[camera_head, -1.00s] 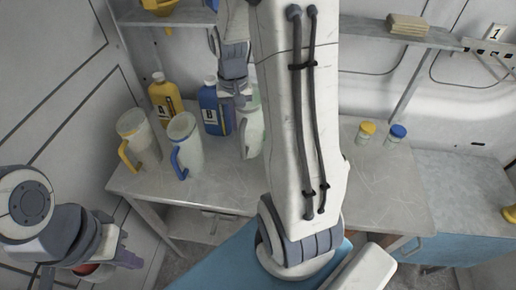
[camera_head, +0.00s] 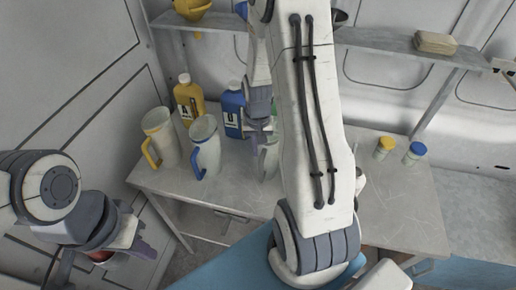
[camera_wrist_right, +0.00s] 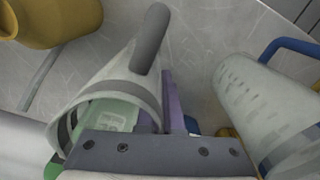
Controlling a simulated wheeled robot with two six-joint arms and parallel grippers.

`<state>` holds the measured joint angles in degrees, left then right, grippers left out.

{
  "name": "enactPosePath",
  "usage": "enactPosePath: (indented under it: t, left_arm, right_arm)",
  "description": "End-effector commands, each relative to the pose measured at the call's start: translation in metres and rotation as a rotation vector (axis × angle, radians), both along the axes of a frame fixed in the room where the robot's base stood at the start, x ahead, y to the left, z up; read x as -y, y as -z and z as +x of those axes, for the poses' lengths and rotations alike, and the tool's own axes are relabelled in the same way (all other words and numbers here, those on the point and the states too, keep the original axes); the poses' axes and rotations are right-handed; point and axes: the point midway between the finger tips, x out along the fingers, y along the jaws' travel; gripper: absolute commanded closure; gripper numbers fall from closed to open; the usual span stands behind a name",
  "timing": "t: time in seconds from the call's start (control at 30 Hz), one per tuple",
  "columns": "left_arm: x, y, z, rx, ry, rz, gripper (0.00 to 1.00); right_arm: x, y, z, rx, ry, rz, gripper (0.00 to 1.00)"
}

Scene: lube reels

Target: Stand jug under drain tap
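A pale jug (camera_wrist_right: 95,105) with a grey handle (camera_wrist_right: 152,38) and green showing inside lies under my right gripper (camera_wrist_right: 168,85) in the right wrist view, its mouth toward the camera. A purple finger runs beside its wall; the other finger is unclear, and so is whether they grip it. In the head view this jug (camera_head: 268,160) is mostly hidden behind my right arm. A jug with a yellow handle (camera_head: 161,137) and a jug with a blue handle (camera_head: 206,146) stand upright on the table. My left gripper (camera_head: 140,248) hangs low at the left, its finger gap unclear. No drain tap is clearly identifiable.
A yellow bottle A (camera_head: 187,99) and blue bottle B (camera_head: 233,112) stand behind the jugs. Small yellow-capped (camera_head: 384,148) and blue-capped (camera_head: 415,153) jars stand at the right. A shelf (camera_head: 385,42) runs above the table. A yellow funnel-like object (camera_head: 193,8) is at the shelf's left.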

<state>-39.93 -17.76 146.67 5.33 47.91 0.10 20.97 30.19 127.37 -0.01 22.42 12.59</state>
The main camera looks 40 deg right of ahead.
Motion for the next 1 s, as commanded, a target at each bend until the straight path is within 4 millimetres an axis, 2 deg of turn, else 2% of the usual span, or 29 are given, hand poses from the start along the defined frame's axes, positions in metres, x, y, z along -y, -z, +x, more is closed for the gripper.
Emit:
enactPosePath:
  t: [0.03, 0.1, 0.13, 0.4, 0.57, 0.67, 1.0]
  left_arm:
    - [0.000, 0.003, 0.000, 0.000, 0.000, 0.000, 1.00]
    - [0.000, 0.001, 0.000, 0.000, 0.000, 0.000, 1.00]
    - [0.000, 0.001, 0.000, 0.000, 0.000, 0.000, 1.00]
    - [0.000, 0.001, 0.000, 0.000, 0.000, 0.000, 1.00]
    - [0.000, 0.000, 0.000, 0.000, 0.000, 0.000, 1.00]
    - [0.000, 0.003, 0.000, 0.000, 0.000, 0.000, 1.00]
    - [0.000, 0.011, 0.000, 0.000, -0.001, 0.000, 1.00]
  right_arm:
    - [0.000, 0.003, 0.000, 0.000, 0.000, 0.000, 1.00]
    - [0.000, 0.002, 0.000, 0.000, 0.000, 0.000, 0.70]
    - [0.000, 0.002, 0.000, 0.000, 0.000, 0.000, 0.68]
    - [0.000, 0.001, 0.000, 0.000, 0.000, 0.000, 0.68]
    - [0.001, -0.009, 0.001, 0.005, 0.000, -0.002, 0.68]
    - [0.001, -0.024, 0.002, 0.007, 0.000, -0.002, 0.68]
    - [0.001, -0.096, 0.001, 0.007, 0.000, -0.002, 0.68]
